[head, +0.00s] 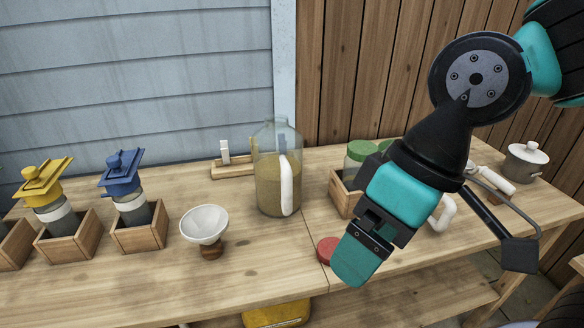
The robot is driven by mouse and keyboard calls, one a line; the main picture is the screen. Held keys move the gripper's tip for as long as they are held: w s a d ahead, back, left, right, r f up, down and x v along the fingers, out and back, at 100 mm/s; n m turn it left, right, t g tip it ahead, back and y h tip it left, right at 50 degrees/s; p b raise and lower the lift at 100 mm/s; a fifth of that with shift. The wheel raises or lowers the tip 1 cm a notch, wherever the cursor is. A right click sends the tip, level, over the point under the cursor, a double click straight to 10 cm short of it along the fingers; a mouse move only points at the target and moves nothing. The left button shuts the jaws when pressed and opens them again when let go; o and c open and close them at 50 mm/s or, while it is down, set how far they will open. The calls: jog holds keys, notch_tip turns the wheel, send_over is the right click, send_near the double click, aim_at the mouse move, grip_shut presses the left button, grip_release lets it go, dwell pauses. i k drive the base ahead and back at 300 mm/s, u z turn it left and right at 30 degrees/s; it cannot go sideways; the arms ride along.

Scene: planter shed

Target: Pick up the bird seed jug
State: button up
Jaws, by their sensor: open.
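The bird seed jug (268,187) is a clear jug with tan seed inside and a white handle (286,186) on its right side. It stands upright on the wooden bench, near the middle of the head view. My gripper (352,262) is in front and to the right of the jug, pointing down and to the left. It is apart from the jug, with no object seen held in it. The far finger is mostly hidden behind the near one.
A red lid (327,249) lies beside my gripper. A white funnel (205,225) stands left of the jug. Yellow-topped (47,187) and blue-topped (124,180) feeders sit in wooden boxes at left. A wooden crate (343,199) with green-lidded jars (359,153) is right of the jug. A pot (524,163) stands far right.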

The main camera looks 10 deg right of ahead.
aim_at(277, 147)
jog(key=u, duration=1.25)
jog(key=i, duration=0.4)
jog(key=z, duration=1.25)
